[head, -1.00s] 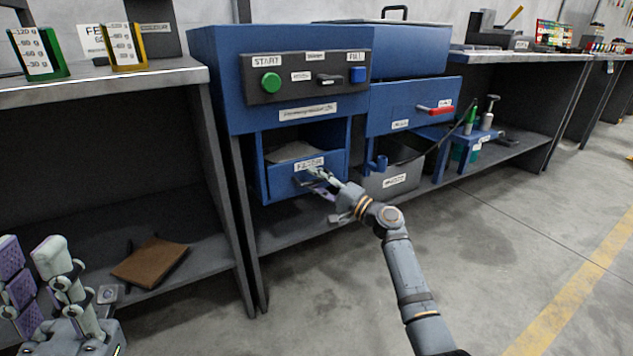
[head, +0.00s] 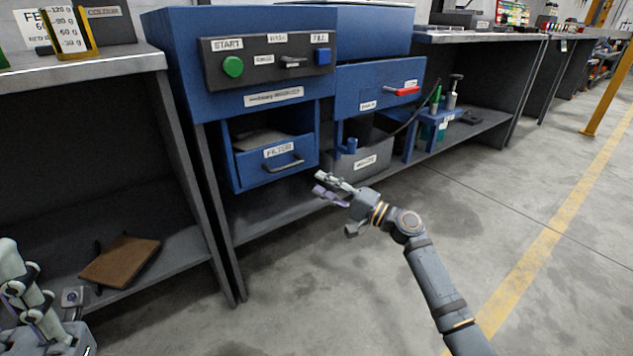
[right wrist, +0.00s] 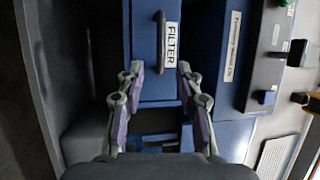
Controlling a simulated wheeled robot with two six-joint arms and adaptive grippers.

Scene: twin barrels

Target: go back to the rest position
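My right gripper (head: 332,188) is open and empty, to the lower right of the filter drawer (head: 250,164) and apart from it. In the right wrist view, its two fingers (right wrist: 158,95) are spread with nothing between the tips, and the drawer's dark handle (right wrist: 160,45) shows beyond them. The filter drawer is blue, labelled FILTER, and sits partly pulled out of the blue machine (head: 180,60). My left gripper (head: 25,290) shows only in part at the lower left edge of the head view, and its fingertips cannot be made out well.
The machine's panel has a green START button (head: 232,66) and a blue FILL button (head: 323,57). A red-handled drawer (head: 375,100) and a grey waste bin (head: 358,170) are to the right. A brown board (head: 120,262) lies on the lower left shelf. The floor (head: 480,230) at right is clear.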

